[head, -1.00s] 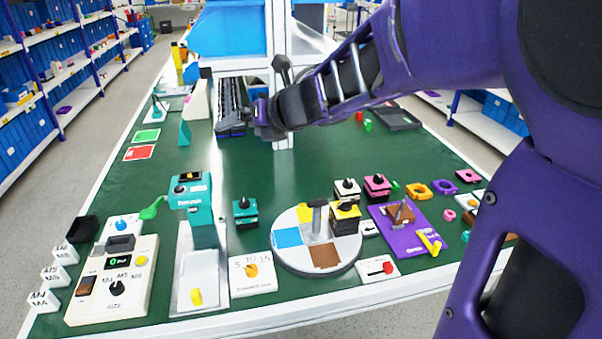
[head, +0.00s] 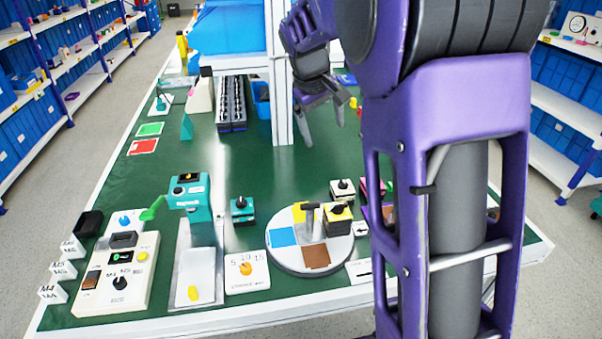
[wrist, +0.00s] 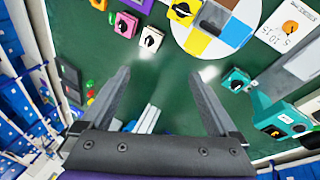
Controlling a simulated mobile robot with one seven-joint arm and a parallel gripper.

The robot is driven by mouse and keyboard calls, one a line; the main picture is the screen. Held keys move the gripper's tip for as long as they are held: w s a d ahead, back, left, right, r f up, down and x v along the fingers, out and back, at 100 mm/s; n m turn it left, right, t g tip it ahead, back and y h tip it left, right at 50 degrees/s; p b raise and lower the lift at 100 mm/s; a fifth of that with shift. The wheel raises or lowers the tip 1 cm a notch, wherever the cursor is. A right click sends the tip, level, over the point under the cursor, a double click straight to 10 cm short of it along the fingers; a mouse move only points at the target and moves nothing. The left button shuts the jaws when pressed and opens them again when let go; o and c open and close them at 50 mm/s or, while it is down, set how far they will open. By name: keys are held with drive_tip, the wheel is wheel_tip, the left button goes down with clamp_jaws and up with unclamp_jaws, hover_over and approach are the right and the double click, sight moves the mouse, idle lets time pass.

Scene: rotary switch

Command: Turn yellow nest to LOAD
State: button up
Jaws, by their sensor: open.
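The round turntable (head: 275,257) stands near the front of the green table, with blue, brown, white and yellow sectors. Its yellow nest (head: 298,214) lies on the far side, left of a dark upright handle (head: 311,207) at the centre. In the wrist view the turntable (wrist: 213,47) is at the top, and the yellow nest (wrist: 198,44) faces my gripper. My gripper (head: 323,123) is open and empty, high over the far part of the table. In the wrist view its spread fingers (wrist: 158,76) have nothing between them. I cannot read a LOAD mark.
A yellow block with a black knob (head: 337,214) is at the turntable's right edge. A white block (head: 342,189) is behind it, a teal block (head: 242,208) to the left, and a numbered dial plate (head: 247,283) front left. My arm hides the right side. Mid-table is clear.

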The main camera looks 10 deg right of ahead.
sight(310, 203)
drive_tip(key=s+a+m+g+y, duration=0.3)
drive_tip(key=m, duration=0.1)
wheel_tip(310, 203, down, 18)
drive_tip(key=shift+s+a+f+b, duration=0.1)
drive_tip(key=shift+s+a+b, duration=0.05)
drive_tip(key=shift+b, duration=0.4)
clamp_jaws()
idle(0.4)
